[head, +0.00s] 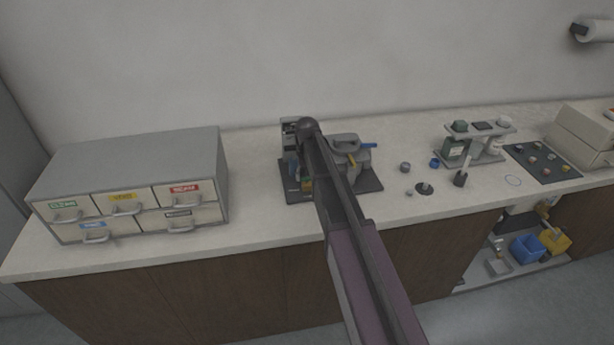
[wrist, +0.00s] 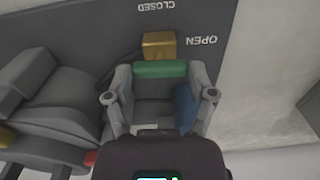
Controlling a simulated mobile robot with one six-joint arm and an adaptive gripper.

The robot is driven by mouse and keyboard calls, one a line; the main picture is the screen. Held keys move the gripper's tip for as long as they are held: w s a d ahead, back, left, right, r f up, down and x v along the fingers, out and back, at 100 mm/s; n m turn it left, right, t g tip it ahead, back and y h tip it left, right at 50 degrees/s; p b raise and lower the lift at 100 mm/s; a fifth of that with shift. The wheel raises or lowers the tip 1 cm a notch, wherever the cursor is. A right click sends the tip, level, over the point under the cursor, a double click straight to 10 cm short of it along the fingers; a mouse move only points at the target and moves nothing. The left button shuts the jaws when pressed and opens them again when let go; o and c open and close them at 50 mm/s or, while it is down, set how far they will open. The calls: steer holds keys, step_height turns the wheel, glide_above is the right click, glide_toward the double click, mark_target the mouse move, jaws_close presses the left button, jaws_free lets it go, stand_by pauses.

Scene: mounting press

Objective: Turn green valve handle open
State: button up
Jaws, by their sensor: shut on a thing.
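The green valve handle (wrist: 161,69) shows in the wrist view as a short bar lying crosswise below a brass block (wrist: 158,45). My gripper (wrist: 160,76) has one finger at each end of the bar and is shut on it. In the head view the mounting press (head: 350,163) stands on the counter. My arm hides part of it, with the green handle and my gripper not visible there.
A blue part (wrist: 185,108) lies close inside the right finger. The grey press body (wrist: 60,100) is left of my gripper. On the counter, a drawer cabinet (head: 140,165) stands left and a small rack (head: 480,128) right. Bare counter (head: 252,180) lies between cabinet and press.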

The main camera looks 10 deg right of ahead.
steer(key=shift+s+n, duration=0.15)
steer(key=shift+n, duration=0.15)
steer(key=o, duration=1)
steer(key=shift+o, duration=0.3)
